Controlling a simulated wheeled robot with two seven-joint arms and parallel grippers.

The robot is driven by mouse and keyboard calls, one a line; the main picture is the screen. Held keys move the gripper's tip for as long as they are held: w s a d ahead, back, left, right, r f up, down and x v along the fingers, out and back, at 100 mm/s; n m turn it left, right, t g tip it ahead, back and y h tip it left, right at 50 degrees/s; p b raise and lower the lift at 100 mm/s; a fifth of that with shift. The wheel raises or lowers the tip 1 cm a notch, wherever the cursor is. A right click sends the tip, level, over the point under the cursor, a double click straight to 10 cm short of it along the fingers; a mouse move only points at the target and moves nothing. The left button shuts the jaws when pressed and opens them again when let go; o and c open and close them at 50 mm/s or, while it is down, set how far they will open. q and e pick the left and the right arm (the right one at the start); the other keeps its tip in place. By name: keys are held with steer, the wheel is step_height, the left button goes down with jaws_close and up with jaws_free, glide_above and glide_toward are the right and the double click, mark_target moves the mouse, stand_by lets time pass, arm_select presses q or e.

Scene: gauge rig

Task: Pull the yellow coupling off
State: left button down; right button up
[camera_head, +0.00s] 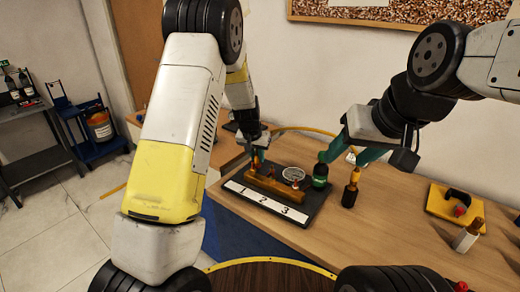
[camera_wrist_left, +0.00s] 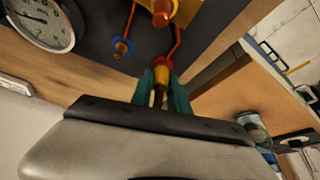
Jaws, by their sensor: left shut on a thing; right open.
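Whether the coupling is seated or free cannot be told. A blue-collared coupling (camera_wrist_left: 122,48) sits beside it on another red line.
A dark board (camera_head: 312,208) carries the manifold, a white strip numbered 1 to 3 and a round gauge (camera_head: 293,174). A yellow holder (camera_head: 445,206) lies right.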

arm_select(q)
steer(key=shift+r, duration=0.15)
steer(key=shift+r, duration=2.4)
